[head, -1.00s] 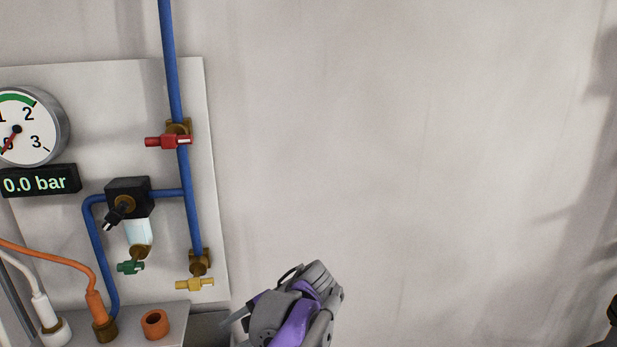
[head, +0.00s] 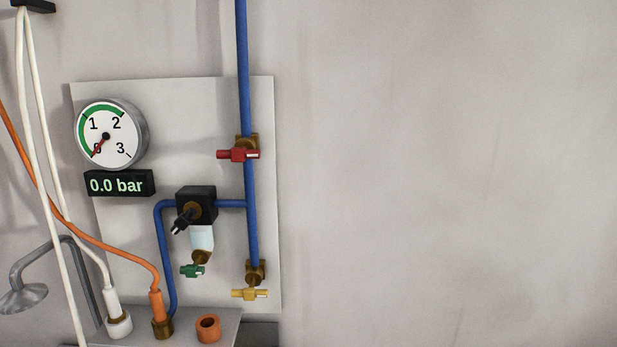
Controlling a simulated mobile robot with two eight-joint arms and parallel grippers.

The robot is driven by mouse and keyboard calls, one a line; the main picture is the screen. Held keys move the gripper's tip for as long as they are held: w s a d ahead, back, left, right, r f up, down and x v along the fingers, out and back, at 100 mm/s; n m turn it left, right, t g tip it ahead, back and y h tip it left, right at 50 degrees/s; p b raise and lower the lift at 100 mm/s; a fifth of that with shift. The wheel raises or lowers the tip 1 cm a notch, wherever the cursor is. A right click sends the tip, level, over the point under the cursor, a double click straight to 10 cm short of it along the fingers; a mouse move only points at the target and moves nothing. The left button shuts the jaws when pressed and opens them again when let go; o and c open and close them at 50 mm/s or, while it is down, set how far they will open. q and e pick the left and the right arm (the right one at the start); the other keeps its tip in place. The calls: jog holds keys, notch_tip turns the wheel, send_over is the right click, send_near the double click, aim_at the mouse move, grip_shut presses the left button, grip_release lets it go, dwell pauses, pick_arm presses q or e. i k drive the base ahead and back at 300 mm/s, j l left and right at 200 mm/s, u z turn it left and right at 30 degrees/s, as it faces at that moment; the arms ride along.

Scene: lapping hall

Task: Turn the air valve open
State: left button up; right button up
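Three small valve handles show on the blue pipework in the head view; which one is the air valve is not labelled. A red handle (head: 238,155) lies level across the vertical blue pipe (head: 242,70) at a brass body. A yellow handle (head: 250,294) lies level below the brass fitting at the pipe's lower end. A green handle (head: 192,271) sits under the clear bowl of the black regulator (head: 196,205). The round gauge (head: 109,134) has its red needle at 0, and the display (head: 119,184) reads 0.0 bar. Neither of my grippers is in view.
A grey ledge (head: 225,327) below the panel carries a white plug (head: 117,318), an orange plug (head: 158,315) and an empty orange socket (head: 208,327). White and orange hoses hang at the left, near a grey shower-like head (head: 22,298). The wall at right is bare.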

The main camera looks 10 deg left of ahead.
aim_at(238, 154)
jog(key=i+l, duration=0.55)
jog(key=i+l+u, duration=0.25)
jog(key=u, duration=0.25)
jog(key=i+l+u, duration=0.2)
jog(key=l+u, duration=0.15)
jog(key=u, duration=0.15)
